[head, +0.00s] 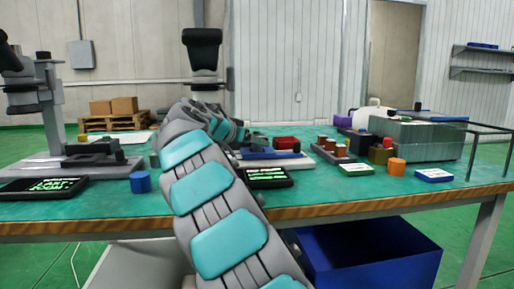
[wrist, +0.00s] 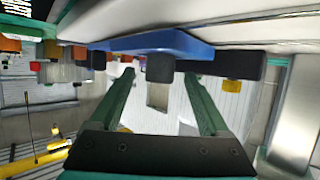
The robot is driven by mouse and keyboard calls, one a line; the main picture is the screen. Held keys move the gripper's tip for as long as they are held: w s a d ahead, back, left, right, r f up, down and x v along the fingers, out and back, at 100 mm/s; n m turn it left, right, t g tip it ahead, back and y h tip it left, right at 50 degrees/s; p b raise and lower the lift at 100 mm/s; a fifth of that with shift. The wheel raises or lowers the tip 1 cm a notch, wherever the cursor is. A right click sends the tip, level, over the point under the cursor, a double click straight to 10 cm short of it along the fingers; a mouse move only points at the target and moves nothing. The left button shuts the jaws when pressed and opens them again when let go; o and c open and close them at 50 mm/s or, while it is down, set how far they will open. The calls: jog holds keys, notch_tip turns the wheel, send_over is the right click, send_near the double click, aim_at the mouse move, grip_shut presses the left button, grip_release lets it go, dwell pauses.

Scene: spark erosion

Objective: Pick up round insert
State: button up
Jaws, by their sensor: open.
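Several round pieces stand on the table, and I cannot tell which one is the round insert. In the head view, a blue cylinder (head: 140,182) stands at the left front and an orange cylinder (head: 396,167) at the right. Several small brown and reddish cylinders (head: 344,150) stand on a dark rack right of centre. In the wrist view, which looks upside down, my gripper (wrist: 158,84) is open with its green fingers apart. A grey block (wrist: 160,68) on a blue base (wrist: 150,42) shows between the fingertips, apparently beyond them. My arm hides the gripper in the head view.
The green table (head: 325,188) holds dark display panels (head: 268,177), a red box (head: 286,143), a grey-green box (head: 432,138) and a blue-white label block (head: 434,175). A microscope-like stand (head: 50,110) is at the left. A blue bin (head: 372,250) stands below the table edge.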

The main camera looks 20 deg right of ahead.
jog(key=shift+x, duration=1.05)
jog(key=shift+c, duration=0.4)
grip_shut()
